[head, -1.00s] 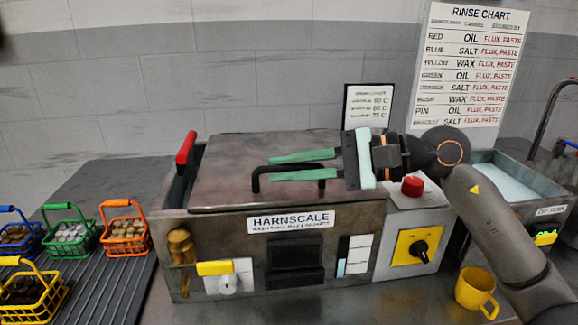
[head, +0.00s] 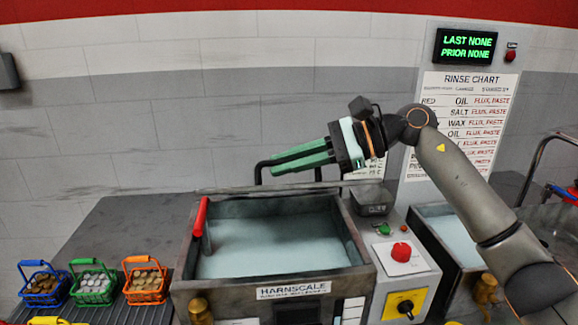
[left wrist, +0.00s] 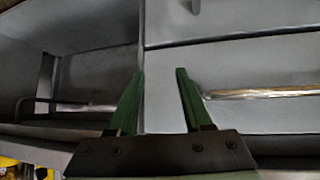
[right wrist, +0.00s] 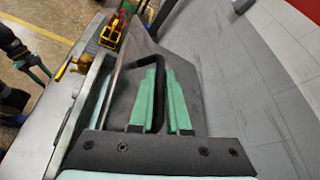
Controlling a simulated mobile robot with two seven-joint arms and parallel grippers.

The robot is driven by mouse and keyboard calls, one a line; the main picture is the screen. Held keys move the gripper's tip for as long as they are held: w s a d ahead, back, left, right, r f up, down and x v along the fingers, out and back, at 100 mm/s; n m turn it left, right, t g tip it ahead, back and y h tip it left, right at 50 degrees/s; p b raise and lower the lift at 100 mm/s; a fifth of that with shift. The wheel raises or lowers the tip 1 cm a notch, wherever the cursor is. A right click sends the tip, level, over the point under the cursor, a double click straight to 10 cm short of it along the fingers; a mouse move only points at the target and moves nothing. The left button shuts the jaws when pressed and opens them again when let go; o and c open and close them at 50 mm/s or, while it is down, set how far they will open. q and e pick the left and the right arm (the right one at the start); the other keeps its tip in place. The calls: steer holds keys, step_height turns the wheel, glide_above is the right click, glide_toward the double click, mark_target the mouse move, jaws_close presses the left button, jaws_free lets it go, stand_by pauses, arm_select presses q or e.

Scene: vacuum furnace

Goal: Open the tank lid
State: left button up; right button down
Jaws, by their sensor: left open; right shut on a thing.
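My left gripper (left wrist: 160,75) is open and empty, away from the tank.
A red lever (head: 201,217) stands at the tank's left side. Colored baskets (head: 93,284) hold small pieces at the left. A control box with a red button (head: 401,251) and a second basin (head: 455,240) stand at the right. Grey panels fill the left wrist view.

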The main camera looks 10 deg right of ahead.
arm_select(q)
steer(key=shift+r, duration=0.55)
